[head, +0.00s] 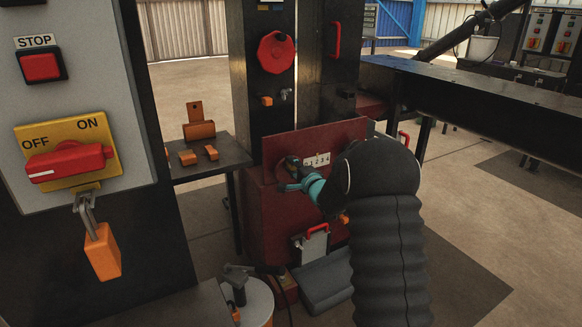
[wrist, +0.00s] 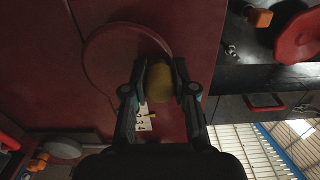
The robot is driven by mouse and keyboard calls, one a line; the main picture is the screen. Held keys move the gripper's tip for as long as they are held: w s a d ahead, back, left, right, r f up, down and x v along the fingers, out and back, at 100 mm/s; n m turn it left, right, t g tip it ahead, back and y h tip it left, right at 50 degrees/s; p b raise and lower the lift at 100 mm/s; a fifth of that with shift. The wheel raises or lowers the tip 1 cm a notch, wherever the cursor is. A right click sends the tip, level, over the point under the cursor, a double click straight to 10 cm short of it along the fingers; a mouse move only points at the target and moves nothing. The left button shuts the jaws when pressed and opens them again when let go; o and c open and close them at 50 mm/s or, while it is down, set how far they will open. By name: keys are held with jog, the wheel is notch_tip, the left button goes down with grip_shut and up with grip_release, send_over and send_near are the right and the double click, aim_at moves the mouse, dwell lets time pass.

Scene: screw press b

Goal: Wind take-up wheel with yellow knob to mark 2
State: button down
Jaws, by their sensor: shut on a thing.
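The take-up wheel (wrist: 112,48) is a dark red disc on a red panel, partly hidden by my gripper. Its yellow knob (wrist: 159,83) sits between my two fingers in the wrist view. My gripper (wrist: 160,68) is shut on the knob, with a finger on each side. In the head view my gripper (head: 292,177) is at the panel's left part and mostly hides the wheel and knob. A white number plate (wrist: 143,118) lies beside the wheel, with a small yellow pointer (wrist: 153,113) near it. I cannot tell the exact mark. The plate also shows in the head view (head: 318,160).
A red handwheel (head: 276,52) is on the dark column above. A small table (head: 222,150) with orange parts stands left of the panel. The nearby left cabinet has a red switch (head: 68,163) and an orange padlock (head: 102,251). A dark beam (head: 480,88) runs to the right.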

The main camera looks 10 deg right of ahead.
jog(key=c, duration=0.9)
grip_release()
jog(key=shift+s, duration=0.1)
jog(key=v, duration=1.1)
jog(key=shift+s+d, duration=0.15)
jog(key=shift+s, duration=0.2)
